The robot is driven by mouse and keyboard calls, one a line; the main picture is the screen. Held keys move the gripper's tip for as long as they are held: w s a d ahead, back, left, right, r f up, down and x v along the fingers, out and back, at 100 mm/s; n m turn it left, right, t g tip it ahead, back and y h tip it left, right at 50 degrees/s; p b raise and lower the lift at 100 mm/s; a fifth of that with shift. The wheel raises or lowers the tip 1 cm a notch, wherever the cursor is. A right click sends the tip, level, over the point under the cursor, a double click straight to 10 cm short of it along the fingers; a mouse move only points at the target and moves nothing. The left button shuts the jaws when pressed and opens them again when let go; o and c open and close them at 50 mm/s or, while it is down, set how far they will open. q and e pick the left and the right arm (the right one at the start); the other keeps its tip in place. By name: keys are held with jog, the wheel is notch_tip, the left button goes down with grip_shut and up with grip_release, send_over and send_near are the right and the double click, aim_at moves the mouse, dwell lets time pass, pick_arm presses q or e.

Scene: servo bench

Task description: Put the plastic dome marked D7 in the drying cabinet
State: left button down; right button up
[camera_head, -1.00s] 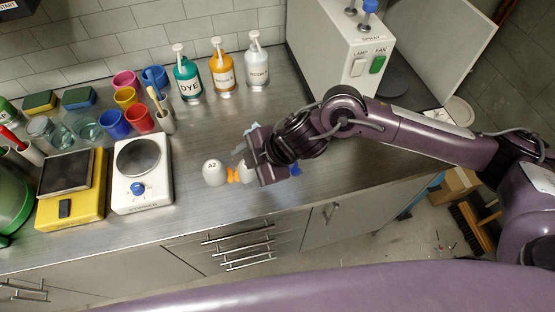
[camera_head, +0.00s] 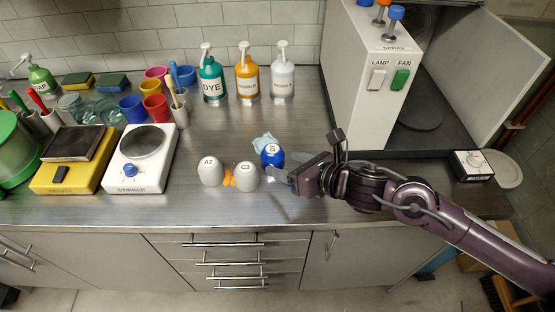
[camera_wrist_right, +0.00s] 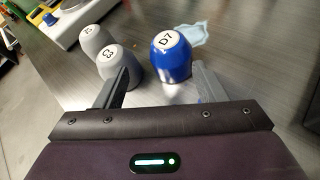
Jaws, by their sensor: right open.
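The blue plastic dome marked D7 (camera_wrist_right: 172,62) stands upright on the metal bench; in the head view the blue dome (camera_head: 272,156) is beside a pale blue cloth. My right gripper (camera_head: 284,180) is open and empty, low over the bench to the right of the dome. In the right wrist view its fingers (camera_wrist_right: 160,82) point toward D7, which stands just beyond them, apart from both. The drying cabinet (camera_head: 362,85), with LAMP and FAN switches, stands at the back right, door (camera_head: 487,85) swung open. My left gripper is out of view.
Grey domes A2 (camera_head: 210,172) and C3 (camera_head: 246,177) stand left of D7, with small orange pieces (camera_head: 229,179) between them. The cloth (camera_head: 264,140) lies behind D7. Pump bottles (camera_head: 247,78) line the wall.

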aim_at(281, 159)
jog(key=shift+w+d+f+n, duration=0.15)
jog(key=shift+w+d+n, duration=0.1)
jog(key=shift+d+n, duration=0.5)
jog(key=shift+w+a+n+t, duration=0.1)
jog(key=shift+w+n+t, duration=0.05)
jog(key=shift+n+t, duration=0.15)
jog(key=p+x, duration=0.2)
jog(key=x, duration=0.4)
jog(key=shift+w+a+f, duration=0.15)
jog(key=shift+a+f, duration=0.15)
jog(key=shift+w+a+f, duration=0.25)
jog(key=shift+a, duration=0.05)
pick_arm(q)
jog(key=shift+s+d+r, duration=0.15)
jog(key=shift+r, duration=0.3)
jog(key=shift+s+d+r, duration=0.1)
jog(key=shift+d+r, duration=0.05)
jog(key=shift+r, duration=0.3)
pick_arm(e)
jog(key=c, duration=0.8)
